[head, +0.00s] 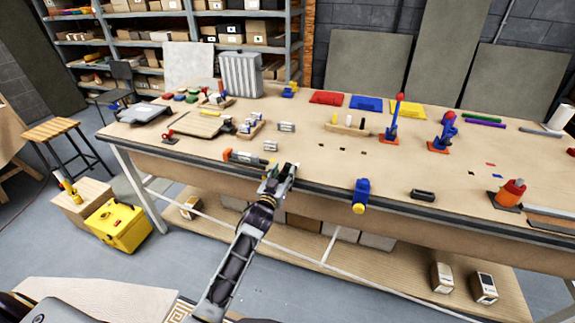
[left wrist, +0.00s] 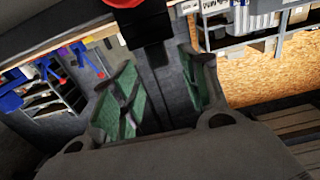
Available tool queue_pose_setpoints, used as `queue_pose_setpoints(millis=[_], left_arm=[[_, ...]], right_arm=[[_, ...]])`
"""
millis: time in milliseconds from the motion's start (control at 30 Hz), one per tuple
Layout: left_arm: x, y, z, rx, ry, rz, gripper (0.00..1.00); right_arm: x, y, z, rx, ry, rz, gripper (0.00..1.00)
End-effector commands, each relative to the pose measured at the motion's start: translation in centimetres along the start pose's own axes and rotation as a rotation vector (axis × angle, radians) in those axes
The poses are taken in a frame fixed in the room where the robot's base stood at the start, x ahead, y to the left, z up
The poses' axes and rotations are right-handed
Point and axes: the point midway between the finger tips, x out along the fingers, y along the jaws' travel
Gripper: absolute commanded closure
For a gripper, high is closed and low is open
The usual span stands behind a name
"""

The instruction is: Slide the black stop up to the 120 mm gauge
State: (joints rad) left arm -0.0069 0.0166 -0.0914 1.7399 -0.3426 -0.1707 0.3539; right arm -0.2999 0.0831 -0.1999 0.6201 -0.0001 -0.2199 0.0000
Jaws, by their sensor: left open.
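My left gripper (head: 284,172) is at the front edge of the bench, fingers pointing up and away, open. In the left wrist view its green-padded fingers (left wrist: 158,95) stand apart. A black block (left wrist: 150,28) with a red-orange part above it shows at the top of that view, near the fingertips; I cannot tell whether they touch it. In the head view a dark bar with an orange end (head: 243,157) lies just left of the gripper. I cannot make out which part is the black stop. Small grey labelled blocks (head: 270,146) lie behind the bar; the 120 mm marking is not readable.
A blue clamp-like piece with a yellow knob (head: 361,193) sits on the front edge to the right. A black piece (head: 422,195) and an orange-red item (head: 511,192) are further right. A wooden board (head: 196,124) lies to the left. The bench's middle is mostly clear.

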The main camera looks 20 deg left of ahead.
Motion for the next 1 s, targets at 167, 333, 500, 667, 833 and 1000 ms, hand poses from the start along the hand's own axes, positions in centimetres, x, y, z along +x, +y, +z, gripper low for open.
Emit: queue_pose_setpoints(millis=[167, 333, 500, 667, 833, 1000], left_arm=[[1.6, 0.0, 0.0, 0.0, 0.0, 0.0, 0.55], [3.0, 0.0, -0.1, 0.0, 0.0, 0.0, 0.55], [4.2, 0.0, 0.0, 0.0, 0.0, 0.0, 0.55], [5.0, 0.0, 0.0, 0.0, 0.0, 0.0, 0.55], [5.3, 0.0, 0.0, 0.0, -0.001, 0.0, 0.55], [5.3, 0.0, 0.1, 0.0, -0.001, 0.0, 0.55]], right_arm=[[-0.2, 0.0, 0.0, 0.0, 0.0, 0.0, 0.6], [-0.3, 0.0, 0.0, 0.0, 0.0, 0.0, 0.6], [-0.4, -0.1, -0.1, 0.0, 0.0, -0.001, 0.6], [-0.5, -0.4, -0.1, 0.001, 0.001, -0.004, 0.6], [-0.5, -0.6, -0.2, 0.002, 0.001, -0.006, 0.6], [-0.5, -0.6, -0.2, 0.002, 0.001, -0.006, 0.6]])
